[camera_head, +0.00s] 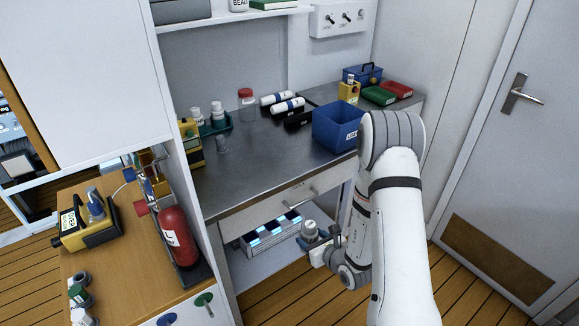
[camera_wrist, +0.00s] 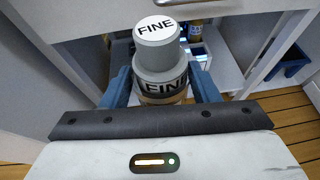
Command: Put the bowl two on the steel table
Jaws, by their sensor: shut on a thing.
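My gripper (camera_head: 318,248) is shut on a grey stepped cylinder (camera_head: 309,229) with a round white top. In the wrist view my two blue fingers (camera_wrist: 162,90) flank this grey cylinder (camera_wrist: 157,55), which has "FINE" on its top and side. It may be bowl two, but no number shows. It is held upright in front of the steel table (camera_head: 255,165), below the level of its top and beside the open space under its drawer. Its lower part is partly hidden in the wrist view.
On the table stand a blue bin (camera_head: 337,127), a red-capped jar (camera_head: 246,98), white bottles in a green rack (camera_head: 216,123) and a yellow device (camera_head: 189,143). The front middle top is clear. The drawer handle (camera_head: 299,196) juts out above my gripper. A lit tray (camera_head: 272,238) sits beneath.

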